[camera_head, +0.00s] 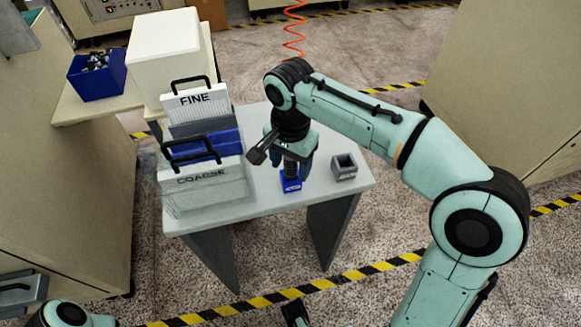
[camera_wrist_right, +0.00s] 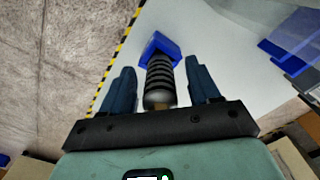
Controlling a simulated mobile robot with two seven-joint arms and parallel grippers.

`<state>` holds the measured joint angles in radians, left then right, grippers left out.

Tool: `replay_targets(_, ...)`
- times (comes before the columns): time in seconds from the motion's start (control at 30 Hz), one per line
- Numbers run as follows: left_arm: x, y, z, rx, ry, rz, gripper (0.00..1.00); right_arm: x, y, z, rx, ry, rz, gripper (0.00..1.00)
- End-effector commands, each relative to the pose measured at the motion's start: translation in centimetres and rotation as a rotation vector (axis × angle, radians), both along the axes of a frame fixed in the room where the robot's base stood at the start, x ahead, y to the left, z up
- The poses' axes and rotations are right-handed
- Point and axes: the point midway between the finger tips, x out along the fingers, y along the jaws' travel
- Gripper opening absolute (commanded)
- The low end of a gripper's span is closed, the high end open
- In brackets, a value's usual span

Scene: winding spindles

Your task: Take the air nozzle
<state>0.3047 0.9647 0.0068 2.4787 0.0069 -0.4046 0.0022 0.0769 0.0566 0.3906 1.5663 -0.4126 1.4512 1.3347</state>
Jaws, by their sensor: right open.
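A black ribbed piece with a pale rounded end, which looks like the air nozzle (camera_wrist_right: 158,82), stands in a small blue holder (camera_head: 291,185) on the grey table (camera_head: 325,195). The blue holder also shows in the right wrist view (camera_wrist_right: 160,45). My right gripper (camera_head: 297,164) is above the holder, pointing down. In the right wrist view its two dark blue fingers (camera_wrist_right: 161,85) are open, one on each side of the ribbed piece, with gaps between. In the head view the gripper mostly hides this piece.
A small grey holder (camera_head: 344,167) stands right of the blue one. Bins marked FINE (camera_head: 196,106) and COARSE (camera_head: 205,188) crowd the table's left. An orange coiled hose (camera_head: 293,35) hangs behind my right arm. The table's front right is clear.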

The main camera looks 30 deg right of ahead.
Motion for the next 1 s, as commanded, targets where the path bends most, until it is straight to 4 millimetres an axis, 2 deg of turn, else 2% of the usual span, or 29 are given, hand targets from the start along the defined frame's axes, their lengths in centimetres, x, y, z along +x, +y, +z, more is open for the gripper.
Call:
replay_targets(0.13, 0.0, 0.0, 0.1, 0.000, 0.000, 0.000, 0.43, 0.0, 0.0, 0.1, 0.001, -0.001, 0.000, 0.61)
replay_targets(0.3, 0.0, 0.0, 0.1, 0.000, 0.001, 0.000, 0.43, 0.0, 0.0, 0.1, 0.001, -0.001, 0.000, 0.06)
replay_targets(0.33, 0.0, 0.0, 0.1, 0.000, 0.001, 0.000, 0.43, 0.0, 0.0, 0.1, 0.001, -0.001, 0.000, 0.00)
replay_targets(0.73, -0.1, 0.0, 0.2, -0.001, 0.003, -0.001, 0.43, 0.0, 0.0, 0.7, 0.000, -0.002, 0.000, 0.00)
replay_targets(0.87, -0.2, 0.0, 0.5, -0.002, 0.007, -0.002, 0.43, 0.1, 0.0, 2.1, 0.001, -0.003, 0.000, 0.00)
replay_targets(1.0, -0.4, -0.1, 1.1, -0.003, 0.016, -0.004, 0.43, 0.1, 0.1, 4.5, 0.001, -0.006, 0.000, 0.00)
